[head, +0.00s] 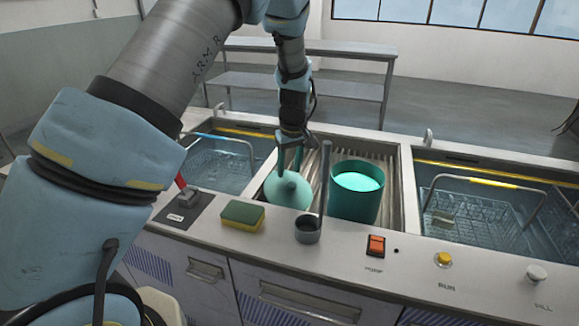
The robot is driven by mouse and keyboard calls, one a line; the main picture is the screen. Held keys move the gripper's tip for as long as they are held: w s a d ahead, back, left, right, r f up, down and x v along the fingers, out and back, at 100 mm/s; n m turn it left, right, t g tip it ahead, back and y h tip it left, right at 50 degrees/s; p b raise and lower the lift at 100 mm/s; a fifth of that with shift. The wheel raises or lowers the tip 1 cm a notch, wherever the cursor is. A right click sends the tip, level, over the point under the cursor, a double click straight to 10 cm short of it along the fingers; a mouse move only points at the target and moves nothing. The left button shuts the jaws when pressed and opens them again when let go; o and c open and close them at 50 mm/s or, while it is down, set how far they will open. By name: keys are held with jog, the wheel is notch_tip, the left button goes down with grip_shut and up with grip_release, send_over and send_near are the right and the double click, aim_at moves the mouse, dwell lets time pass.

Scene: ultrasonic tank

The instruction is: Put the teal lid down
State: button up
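The teal lid (288,197) is a round disc with a small knob on top, to the left of the teal pot. My gripper (290,172) points down at it, with its fingers at either side of the knob, and appears shut on it. The lid is over the ribbed draining area (386,208); I cannot tell whether it touches the ribs. The teal pot (350,205) stands open and upright there, with bright cyan liquid inside.
A green-yellow sponge (243,216) lies on the front counter. Water tanks with wire baskets lie left (213,160) and right (480,216). A red switch (376,244) is at the front.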

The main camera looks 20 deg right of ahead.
aim_at(292, 186)
jog(key=shift+o, duration=0.9)
jog(key=shift+r, duration=0.25)
notch_tip(292, 186, up, 13)
jog(key=s+b, duration=0.2)
jog(key=w+a+f, duration=0.2)
jog(key=a, duration=1.8)
jog(key=s+a+f, duration=0.1)
jog(key=s+a, duration=0.4)
jog(key=a, duration=0.3)
jog(key=s+a+f+m, duration=0.1)
jog(key=s+a, duration=0.4)
jog(key=a, duration=0.3)
jog(key=shift+s+a+f+m, duration=0.3)
jog(key=shift+s+a, duration=0.05)
